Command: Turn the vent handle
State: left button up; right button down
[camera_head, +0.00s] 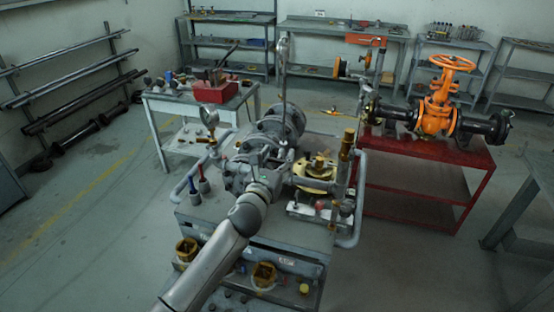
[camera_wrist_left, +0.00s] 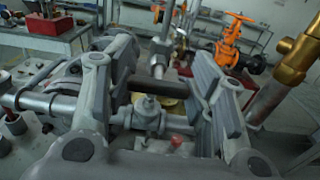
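My left gripper (camera_head: 270,165) reaches from the bottom of the head view to the grey pipe assembly (camera_head: 270,125) on the cart. In the left wrist view its two fingers (camera_wrist_left: 158,92) stand wide apart. Between them is a small grey fitting (camera_wrist_left: 148,112) on a horizontal pipe, with a dark bar (camera_wrist_left: 160,88) behind it. I cannot tell which part is the vent handle or whether a finger touches anything. A small red tip (camera_wrist_left: 175,142) shows below the fitting. The right gripper is in neither view.
Beside the gripper stands a brass-coloured flanged part (camera_head: 316,178) with a tall brass cylinder (camera_head: 346,145). An orange gate valve (camera_head: 438,105) sits on a red table (camera_head: 420,150). A workbench with a red toolbox (camera_head: 215,92) is behind left.

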pick_arm(q)
jog(key=c, duration=0.5)
jog(key=shift+n, duration=0.3)
jog(key=n, duration=0.3)
jog(key=shift+a, duration=0.1)
jog(key=n, duration=0.4)
jog(key=shift+f, duration=0.1)
jog(key=n, duration=0.2)
jog(key=n+b, duration=0.1)
jog(key=n, duration=0.2)
jog(key=shift+w+a+f, duration=0.1)
jog(key=shift+a+f, duration=0.05)
jog(key=shift+n, duration=2.1)
